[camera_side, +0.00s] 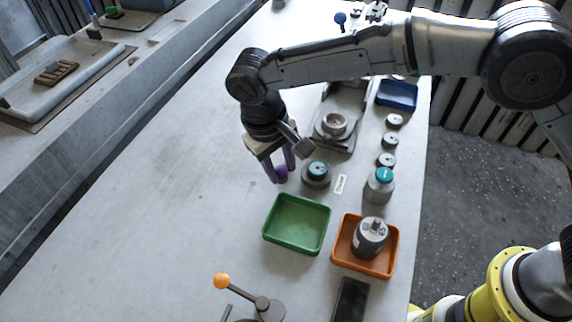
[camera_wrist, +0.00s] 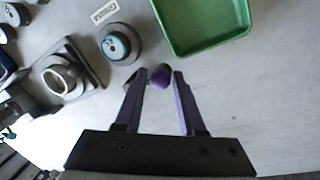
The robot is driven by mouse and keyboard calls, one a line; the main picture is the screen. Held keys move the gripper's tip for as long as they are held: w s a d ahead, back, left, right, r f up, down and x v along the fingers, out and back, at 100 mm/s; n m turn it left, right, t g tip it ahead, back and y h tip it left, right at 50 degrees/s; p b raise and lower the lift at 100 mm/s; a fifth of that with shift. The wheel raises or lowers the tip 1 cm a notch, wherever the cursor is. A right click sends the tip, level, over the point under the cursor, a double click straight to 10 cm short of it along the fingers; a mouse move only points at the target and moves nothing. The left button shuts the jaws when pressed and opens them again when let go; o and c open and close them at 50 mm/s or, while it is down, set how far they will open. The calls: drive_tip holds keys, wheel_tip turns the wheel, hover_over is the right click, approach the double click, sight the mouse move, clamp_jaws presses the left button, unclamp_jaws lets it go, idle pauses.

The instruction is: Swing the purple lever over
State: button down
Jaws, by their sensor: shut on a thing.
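The purple lever's round knob (camera_wrist: 160,77) sits between the tips of my gripper (camera_wrist: 163,73) in the wrist view. The purple knob (camera_side: 281,172) also shows in the side view, low over the table, between the fingers of my gripper (camera_side: 278,174). My gripper points down and is shut on the knob. The lever's arm and pivot are mostly hidden by my fingers, and I cannot tell which way the arm lies.
A grey round part with a teal top (camera_side: 316,172) stands close right of my gripper. A green tray (camera_side: 297,224) lies in front, beside an orange tray (camera_side: 393,262) holding a grey housing. An orange-knobbed lever (camera_side: 222,281) stands nearer the camera. The table left of my gripper is clear.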

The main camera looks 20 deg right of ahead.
drive_tip(key=shift+w+a+r+m, duration=0.15)
drive_tip(key=shift+w+m, duration=0.25)
drive_tip(key=c, duration=0.6)
unclamp_jaws()
drive_tip(key=shift+s, duration=0.1)
drive_tip(key=r, duration=0.4)
drive_tip(key=a+r, duration=0.1)
drive_tip(key=r, duration=0.4)
drive_tip(key=a+r, duration=0.1)
drive_tip(key=r, duration=0.3)
drive_tip(key=shift+s+a+r, duration=0.2)
drive_tip(key=shift+s+a, duration=0.05)
drive_tip(key=shift+s, duration=0.05)
